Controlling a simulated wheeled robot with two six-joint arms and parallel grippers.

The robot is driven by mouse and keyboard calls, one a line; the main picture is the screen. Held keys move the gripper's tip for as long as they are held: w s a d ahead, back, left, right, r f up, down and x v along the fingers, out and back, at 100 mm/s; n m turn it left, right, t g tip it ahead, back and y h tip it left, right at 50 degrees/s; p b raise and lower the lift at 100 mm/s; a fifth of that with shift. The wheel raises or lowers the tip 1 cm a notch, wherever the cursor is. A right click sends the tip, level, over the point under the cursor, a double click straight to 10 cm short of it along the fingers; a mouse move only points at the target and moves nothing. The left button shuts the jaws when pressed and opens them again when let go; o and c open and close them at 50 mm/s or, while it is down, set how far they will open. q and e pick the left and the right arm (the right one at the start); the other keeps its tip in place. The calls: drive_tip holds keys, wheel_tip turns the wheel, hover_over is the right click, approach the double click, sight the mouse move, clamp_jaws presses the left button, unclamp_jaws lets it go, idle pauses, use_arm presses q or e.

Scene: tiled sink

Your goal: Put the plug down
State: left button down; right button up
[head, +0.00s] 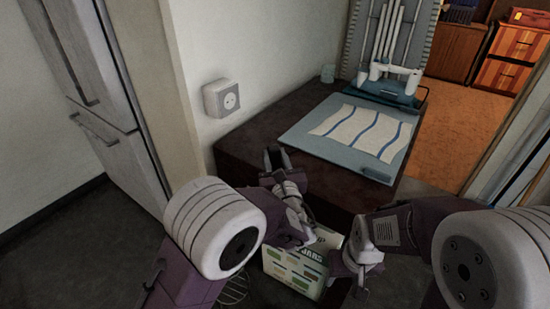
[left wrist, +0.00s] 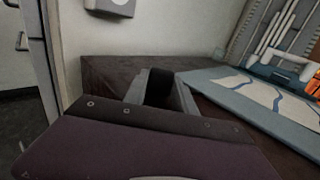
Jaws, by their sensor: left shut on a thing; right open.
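My left gripper (head: 276,160) is over the near part of the dark worktop, left of the blue board. In the left wrist view, its grey fingers (left wrist: 160,95) are closed on a small black thing (left wrist: 160,82), which looks like the plug. The plug is mostly hidden by the fingers and is hard to make out in the head view. No cord can be made out. My right gripper (head: 360,288) is low at the front, right of the box, open; its fingers are small and partly hidden.
A white wall socket (head: 221,98) is above the dark worktop (head: 250,140). A blue board with a striped cloth (head: 362,128) covers the worktop's right part. A rack (head: 392,80) stands behind. A printed box (head: 292,270) is below, between my arms. Worktop left of the board is clear.

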use_arm(q)
drive_tip(key=shift+f, duration=0.1)
drive_tip(key=c, duration=1)
unclamp_jaws()
drive_tip(key=shift+f, duration=0.1)
drive_tip(key=shift+r+p, duration=0.45)
drive_tip(key=shift+p, duration=0.1)
drive_tip(key=shift+s+d+r+p, duration=0.1)
drive_tip(key=shift+s+r+p, duration=0.1)
drive_tip(key=shift+r+p, duration=0.15)
drive_tip(key=s, duration=0.3)
drive_tip(key=s+d+p, duration=0.1)
drive_tip(key=s, duration=0.3)
drive_tip(key=s+p, duration=0.1)
drive_tip(key=s, duration=0.3)
drive_tip(key=shift+s+d+f, duration=0.15)
drive_tip(key=shift+s+d, duration=0.1)
drive_tip(key=shift+d, duration=0.1)
